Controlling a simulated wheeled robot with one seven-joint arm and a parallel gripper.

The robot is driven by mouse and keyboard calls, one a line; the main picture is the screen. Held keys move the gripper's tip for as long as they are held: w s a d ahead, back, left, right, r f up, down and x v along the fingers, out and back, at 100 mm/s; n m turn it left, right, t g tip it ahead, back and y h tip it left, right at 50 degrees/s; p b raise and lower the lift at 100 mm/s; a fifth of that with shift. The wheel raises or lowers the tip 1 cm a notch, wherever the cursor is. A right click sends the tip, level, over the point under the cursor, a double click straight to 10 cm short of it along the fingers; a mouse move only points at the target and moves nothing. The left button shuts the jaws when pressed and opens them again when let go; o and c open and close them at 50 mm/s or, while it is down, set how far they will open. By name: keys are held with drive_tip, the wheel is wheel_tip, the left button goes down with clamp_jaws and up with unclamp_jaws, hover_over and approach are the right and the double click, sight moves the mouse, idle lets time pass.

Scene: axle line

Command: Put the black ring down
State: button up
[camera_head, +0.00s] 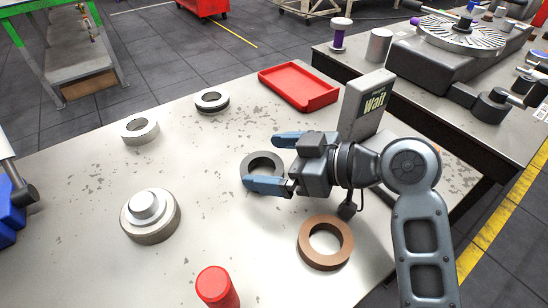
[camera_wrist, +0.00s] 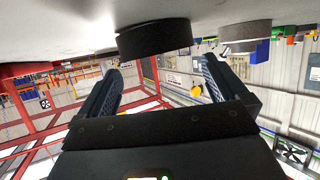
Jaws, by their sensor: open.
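The black ring (camera_head: 251,163) lies flat on the worktable, dark grey in the head view. My gripper (camera_head: 260,163) is open, its two blue-tipped fingers apart on the far and near sides of the ring. The wrist view is upside down, with the tabletop along its upper edge. There the black ring (camera_wrist: 153,39) sits against the tabletop, just past and between the spread fingertips of my gripper (camera_wrist: 162,64). I see no clear contact between the fingers and the ring. The ring's right part is partly hidden by my gripper in the head view.
A brown ring (camera_head: 304,245) lies near right, a red cylinder (camera_head: 216,285) stands in front. A stepped grey part (camera_head: 150,228) and two more rings (camera_head: 140,137) (camera_head: 211,108) are left and behind. A red tray (camera_head: 299,91) and a "Wait" sign (camera_head: 367,100) stand at the back.

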drive_tip(key=shift+s+f, duration=0.1)
drive_tip(key=shift+f, duration=0.55)
drive_tip(key=shift+r+p, duration=0.25)
drive_tip(key=shift+p, duration=0.05)
drive_tip(key=r+v, duration=0.1)
drive_tip(key=v, duration=1.1)
drive_tip(key=shift+b, duration=0.35)
drive_tip(key=shift+r, duration=0.1)
idle(0.9)
